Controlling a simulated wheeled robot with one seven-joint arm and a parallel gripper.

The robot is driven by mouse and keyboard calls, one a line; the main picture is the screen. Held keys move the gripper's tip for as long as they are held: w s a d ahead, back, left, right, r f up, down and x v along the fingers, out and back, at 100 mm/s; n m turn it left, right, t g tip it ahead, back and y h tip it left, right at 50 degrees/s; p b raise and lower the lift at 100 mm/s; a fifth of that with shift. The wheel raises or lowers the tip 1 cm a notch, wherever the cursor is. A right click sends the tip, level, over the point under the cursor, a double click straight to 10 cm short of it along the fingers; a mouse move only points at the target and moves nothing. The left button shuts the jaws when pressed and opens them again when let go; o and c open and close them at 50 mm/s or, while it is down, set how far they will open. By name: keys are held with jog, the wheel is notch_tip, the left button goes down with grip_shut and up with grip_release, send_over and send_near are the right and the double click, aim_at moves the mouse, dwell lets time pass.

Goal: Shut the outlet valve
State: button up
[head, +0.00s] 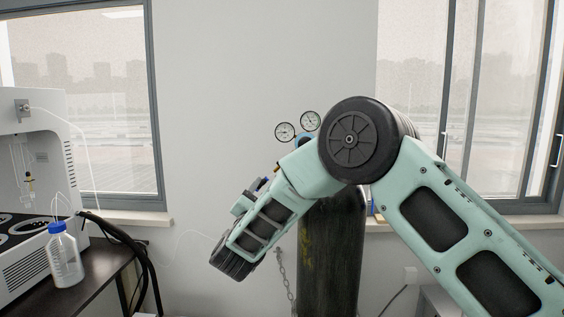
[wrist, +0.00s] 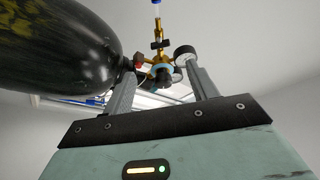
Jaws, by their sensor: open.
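A gas cylinder (head: 330,250), dark with yellow marks, stands upright behind my arm in the head view. Its regulator shows two round gauges (head: 285,131) above my arm; the rest there is mostly hidden. In the wrist view the cylinder (wrist: 55,45) fills the upper left. The brass regulator (wrist: 161,62) appears between my fingers, with a dark blue round knob. Above it, a small black handle (wrist: 157,45) sits on the brass outlet stem, likely the outlet valve. My gripper (wrist: 163,72) is open and empty, its fingers either side of the regulator in the picture. Contact cannot be told.
In the head view a dark bench (head: 100,275) at left holds a white instrument (head: 50,165) and a clear blue-capped bottle (head: 64,258). Black hoses (head: 140,262) hang at its edge. A chain (head: 282,270) hangs beside the cylinder. Windows flank the bare wall.

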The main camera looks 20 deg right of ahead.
jog(key=p+x, duration=0.4)
jog(key=x, duration=1)
jog(key=shift+p, duration=0.35)
jog(key=shift+f, duration=0.15)
jog(key=c, duration=1)
